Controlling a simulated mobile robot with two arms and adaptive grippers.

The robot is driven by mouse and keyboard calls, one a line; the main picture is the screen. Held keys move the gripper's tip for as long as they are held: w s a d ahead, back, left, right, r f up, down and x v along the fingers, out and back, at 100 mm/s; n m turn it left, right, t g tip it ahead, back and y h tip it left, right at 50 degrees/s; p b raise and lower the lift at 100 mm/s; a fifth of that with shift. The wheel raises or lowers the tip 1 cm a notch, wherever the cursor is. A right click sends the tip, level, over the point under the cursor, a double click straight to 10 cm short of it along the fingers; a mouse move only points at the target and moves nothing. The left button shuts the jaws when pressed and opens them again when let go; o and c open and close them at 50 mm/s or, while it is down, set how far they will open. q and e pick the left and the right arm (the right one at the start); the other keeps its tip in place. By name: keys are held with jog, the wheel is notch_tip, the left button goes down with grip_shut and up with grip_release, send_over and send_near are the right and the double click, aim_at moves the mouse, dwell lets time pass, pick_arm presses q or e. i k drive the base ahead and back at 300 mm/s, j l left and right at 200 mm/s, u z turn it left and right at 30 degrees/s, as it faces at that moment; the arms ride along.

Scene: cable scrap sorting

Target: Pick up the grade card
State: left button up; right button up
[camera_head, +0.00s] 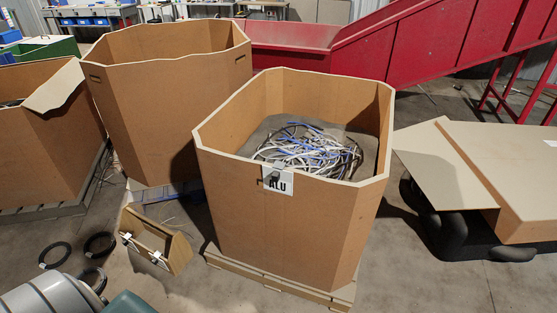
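The bin stands on a pallet and holds a tangle of white, blue and grey cables (305,150). A small brown open box (178,255) on the floor left of the bin has small white pieces on its near edge; I cannot tell whether they are cards. Neither of my grippers is in view.
Two more cardboard bins (165,120) (60,140) stand at the left. Black cable rings (55,255) lie on the floor near the small box. Flat cardboard (435,165) lies at the right, and a red conveyor (420,50) crosses behind. Floor is clear at the front right.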

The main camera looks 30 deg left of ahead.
aim_at(126, 242)
jog(key=u, duration=2.35)
jog(key=i+z, duration=0.1)
jog(key=z, duration=0.2)
jog(key=i+j+z, duration=0.1)
jog(key=z, duration=0.2)
jog(key=i+j+z, duration=0.2)
jog(key=i+j, duration=0.2)
jog(key=i+j+z, duration=0.2)
jog(key=j, duration=0.25)
jog(key=i+j+z, duration=0.2)
jog(key=i+j, duration=0.25)
